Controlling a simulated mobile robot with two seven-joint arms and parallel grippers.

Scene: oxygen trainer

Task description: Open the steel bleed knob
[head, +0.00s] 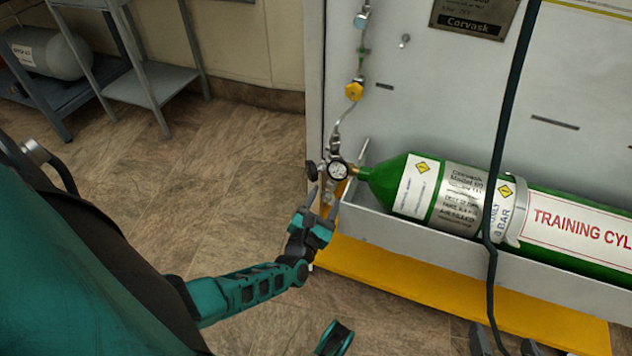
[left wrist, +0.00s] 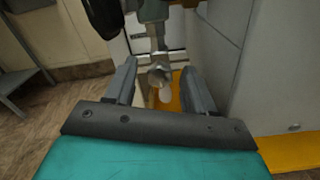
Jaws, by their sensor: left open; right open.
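The steel bleed knob (left wrist: 158,75) shows in the left wrist view as a small round metal piece at the end of a short stem, between my left gripper's fingers (left wrist: 160,88). I cannot tell whether either finger touches it. In the head view my left gripper (head: 317,204) is open just below the pressure gauge (head: 339,170) and valve fittings, and it largely hides the knob. My right gripper (head: 505,342) shows only its dark fingertips at the bottom edge of the head view.
A green training cylinder (head: 400,180) lies in a grey tray (head: 400,232) to the right, above a yellow base (head: 420,285). A black knob (left wrist: 103,15) sits near the fittings. A dark hose (head: 494,185) hangs across the cylinder. The floor at left is open.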

